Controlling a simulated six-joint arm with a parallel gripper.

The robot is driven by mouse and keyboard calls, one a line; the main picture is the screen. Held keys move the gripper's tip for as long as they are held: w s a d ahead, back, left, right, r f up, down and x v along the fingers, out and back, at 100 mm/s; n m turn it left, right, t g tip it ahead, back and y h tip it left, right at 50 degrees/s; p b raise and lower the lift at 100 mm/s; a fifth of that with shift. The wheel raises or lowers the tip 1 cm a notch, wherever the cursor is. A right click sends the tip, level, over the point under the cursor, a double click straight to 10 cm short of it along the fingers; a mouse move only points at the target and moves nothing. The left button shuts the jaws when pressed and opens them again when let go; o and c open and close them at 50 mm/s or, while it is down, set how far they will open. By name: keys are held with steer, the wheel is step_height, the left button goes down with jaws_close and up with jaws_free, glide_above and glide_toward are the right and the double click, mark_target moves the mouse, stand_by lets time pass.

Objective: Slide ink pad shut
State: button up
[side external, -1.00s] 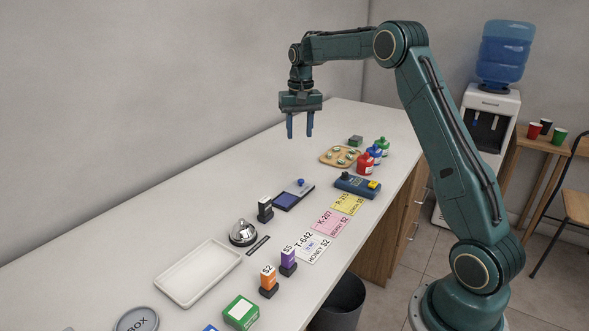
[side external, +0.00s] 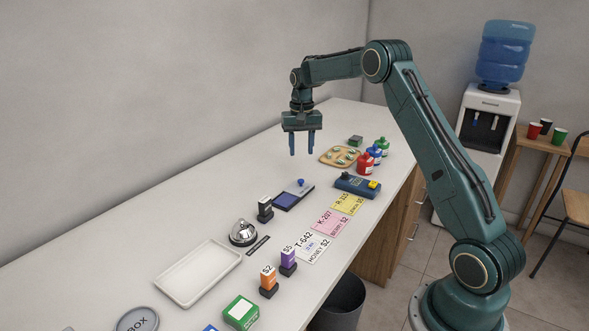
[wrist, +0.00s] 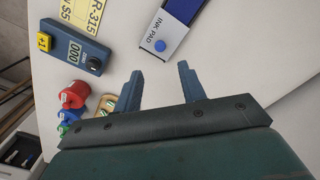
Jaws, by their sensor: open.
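The ink pad (side external: 288,201) lies on the counter, a dark flat case with its blue pad showing. Its grey sliding lid (side external: 303,187) with a blue knob (side external: 301,182) sits toward the far end. In the wrist view, the lid (wrist: 153,28) is lettered INK PAD and has a round blue knob (wrist: 160,46); part of the blue pad (wrist: 182,9) shows at the top edge. My gripper (side external: 302,153) is open and empty, fingers pointing down above the counter beyond the ink pad. Its fingers also show in the wrist view (wrist: 160,72), apart from the lid.
A dark blue counter device (side external: 357,186) with a yellow button is right of the ink pad. Red, blue and green bottles (side external: 366,163) and a wooden tray (side external: 331,157) stand behind. A black stamp (side external: 265,210) and bell (side external: 243,233) are nearer. Counter left of the ink pad is clear.

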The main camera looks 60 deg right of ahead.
mark_target(301, 180)
step_height(301, 180, down, 10)
stand_by(0.5)
jaws_close()
